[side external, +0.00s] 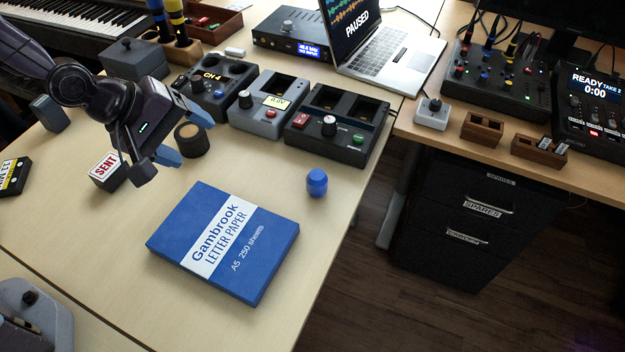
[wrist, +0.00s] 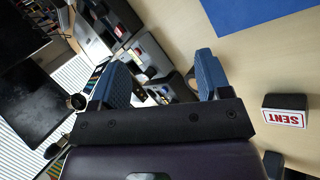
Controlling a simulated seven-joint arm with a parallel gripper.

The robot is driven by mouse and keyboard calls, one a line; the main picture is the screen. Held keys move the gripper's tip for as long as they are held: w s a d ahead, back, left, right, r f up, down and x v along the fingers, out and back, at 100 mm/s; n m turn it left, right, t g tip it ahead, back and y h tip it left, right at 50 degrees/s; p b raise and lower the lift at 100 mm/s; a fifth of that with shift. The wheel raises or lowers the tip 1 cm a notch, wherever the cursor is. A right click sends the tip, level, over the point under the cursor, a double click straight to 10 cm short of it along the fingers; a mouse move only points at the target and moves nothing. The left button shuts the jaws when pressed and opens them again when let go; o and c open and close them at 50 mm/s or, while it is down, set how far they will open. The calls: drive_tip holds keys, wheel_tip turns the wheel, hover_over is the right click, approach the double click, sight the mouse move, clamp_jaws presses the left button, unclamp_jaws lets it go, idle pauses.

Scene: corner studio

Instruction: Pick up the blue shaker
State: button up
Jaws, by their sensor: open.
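The blue shaker (side external: 317,183) is a small rounded blue object. It stands upright on the light wooden table, near its right edge, just beyond the blue paper box (side external: 222,243). My gripper (side external: 183,136) is open and empty, above the table to the left of the shaker and well apart from it. In the wrist view my gripper (wrist: 163,78) shows two blue fingers spread apart with nothing held between them. I cannot make out the shaker in the wrist view.
A SENT block (side external: 108,171) and a dark round object (side external: 190,137) are near my gripper. Devices with dark slots, including one with a red button (side external: 337,125), line the table behind the shaker. A laptop (side external: 385,50) stands farther back. The table around the shaker is clear.

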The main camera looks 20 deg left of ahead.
sight(325, 178)
drive_tip(key=d+f+n+h, duration=0.1)
drive_tip(key=d+f+n, duration=0.1)
drive_tip(key=d+f+n+h, duration=0.1)
drive_tip(key=d+f+n, duration=0.1)
drive_tip(key=w+d+f+n+t+h, duration=0.1)
drive_tip(key=d+f+n, duration=0.1)
drive_tip(key=n, duration=0.1)
drive_tip(key=shift+d, duration=0.4)
drive_tip(key=d+n, duration=0.1)
drive_tip(key=n, duration=0.1)
drive_tip(key=d+f+n+t+h, duration=0.1)
drive_tip(key=n, duration=0.1)
drive_tip(key=w+d+f+n+t, duration=0.1)
drive_tip(key=n, duration=0.2)
drive_tip(key=shift+w+d, duration=0.1)
drive_tip(key=n, duration=0.1)
drive_tip(key=t, duration=0.1)
drive_tip(key=n, duration=0.1)
drive_tip(key=shift+w+d+f+n, duration=0.1)
drive_tip(key=shift+w+d+n, duration=0.15)
drive_tip(key=shift+n, duration=0.05)
drive_tip(key=shift+w+d+f+t, duration=0.1)
drive_tip(key=shift+w+d+t, duration=0.1)
drive_tip(key=shift+t, duration=0.1)
drive_tip(key=x, duration=1.1)
drive_tip(key=shift+s+f, duration=0.15)
drive_tip(key=shift+f, duration=0.3)
drive_tip(key=shift+w+d+f, duration=0.2)
drive_tip(key=shift+w+d, duration=0.1)
drive_tip(key=shift+w, duration=0.2)
